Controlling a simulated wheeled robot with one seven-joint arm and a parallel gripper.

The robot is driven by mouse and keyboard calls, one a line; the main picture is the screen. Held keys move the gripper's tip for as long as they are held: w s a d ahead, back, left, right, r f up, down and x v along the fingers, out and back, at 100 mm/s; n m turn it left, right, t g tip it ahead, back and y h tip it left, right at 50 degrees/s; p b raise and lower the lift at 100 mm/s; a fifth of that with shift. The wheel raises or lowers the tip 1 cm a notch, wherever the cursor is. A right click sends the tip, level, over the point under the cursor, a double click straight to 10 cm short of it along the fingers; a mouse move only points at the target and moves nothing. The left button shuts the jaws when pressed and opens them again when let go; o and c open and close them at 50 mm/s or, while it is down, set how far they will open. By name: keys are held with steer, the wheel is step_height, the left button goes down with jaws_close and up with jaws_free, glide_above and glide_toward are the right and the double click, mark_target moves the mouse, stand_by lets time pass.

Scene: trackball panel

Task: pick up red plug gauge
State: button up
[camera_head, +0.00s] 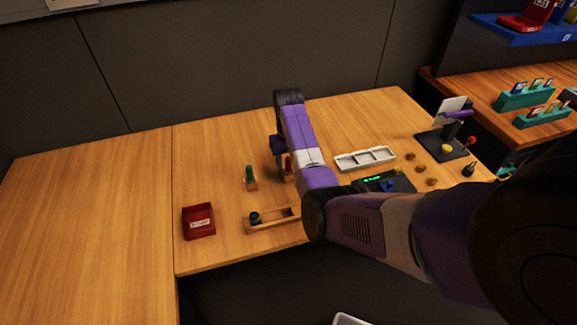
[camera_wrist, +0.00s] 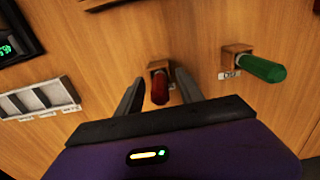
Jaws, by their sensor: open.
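The red plug gauge (camera_wrist: 159,88) stands in a small wooden block (camera_wrist: 158,66) on the desk. In the wrist view my gripper (camera_wrist: 157,90) is open, with one finger on each side of the red gauge. I cannot tell whether either finger touches it. In the head view my gripper (camera_head: 281,160) points down at the desk, and only a sliver of the red gauge (camera_head: 288,163) shows beside my arm. A green plug gauge (camera_wrist: 262,68) stands in its own wooden block to the right; it also shows in the head view (camera_head: 249,172).
A red bin (camera_head: 199,222) stands at the front left, near a wooden rack (camera_head: 262,225). A white compartment tray (camera_head: 365,158) and a dark panel with a green display (camera_head: 372,183) lie to the right. The desk's left part is clear.

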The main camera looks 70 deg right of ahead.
jaws_close()
steer(key=shift+r, duration=0.15)
